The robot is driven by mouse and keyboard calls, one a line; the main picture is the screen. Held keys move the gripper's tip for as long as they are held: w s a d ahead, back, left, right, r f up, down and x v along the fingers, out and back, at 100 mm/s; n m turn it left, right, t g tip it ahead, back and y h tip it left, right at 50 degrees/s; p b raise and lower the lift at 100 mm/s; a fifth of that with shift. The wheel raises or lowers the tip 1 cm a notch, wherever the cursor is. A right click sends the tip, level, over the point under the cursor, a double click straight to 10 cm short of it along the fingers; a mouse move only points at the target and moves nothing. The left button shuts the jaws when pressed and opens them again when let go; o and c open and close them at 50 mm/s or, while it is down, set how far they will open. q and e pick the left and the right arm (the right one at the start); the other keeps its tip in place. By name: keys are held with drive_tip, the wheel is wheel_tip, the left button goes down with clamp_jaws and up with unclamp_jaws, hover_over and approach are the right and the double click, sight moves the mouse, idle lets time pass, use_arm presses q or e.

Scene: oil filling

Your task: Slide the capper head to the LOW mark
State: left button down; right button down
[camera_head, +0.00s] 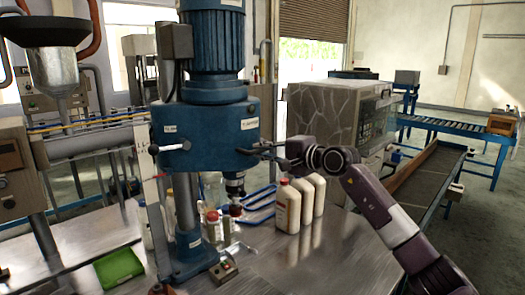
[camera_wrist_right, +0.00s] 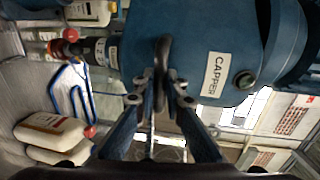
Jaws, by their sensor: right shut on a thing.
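The blue capper head (camera_head: 210,137) sits high on a steel column (camera_head: 186,205), with a blue motor on top. A white upright strip (camera_head: 151,190) stands at its left; no LOW mark can be read on it. My right gripper (camera_head: 275,150) is at the head's right side, shut on a dark handle. In the right wrist view, the fingers (camera_wrist_right: 160,88) close on the dark handle (camera_wrist_right: 163,62), beside the blue housing labelled CAPPER (camera_wrist_right: 213,75). The fingers hide part of the handle. My left gripper is not in view.
Cream bottles (camera_head: 288,207) stand on the steel table (camera_head: 310,262) right of the column. Small bottles and blue-edged loops are under the head. The table's right front is clear.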

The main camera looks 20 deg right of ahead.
idle(0.3)
idle(0.4)
drive_tip(key=shift+f+b, duration=0.45)
drive_tip(key=shift+f, duration=0.05)
drive_tip(key=c, duration=1.6)
unclamp_jaws()
drive_tip(key=shift+r, duration=0.1)
drive_tip(key=shift+s+r, duration=0.1)
drive_tip(key=shift+b+v, duration=2.35)
drive_tip(key=shift+v, duration=2.1)
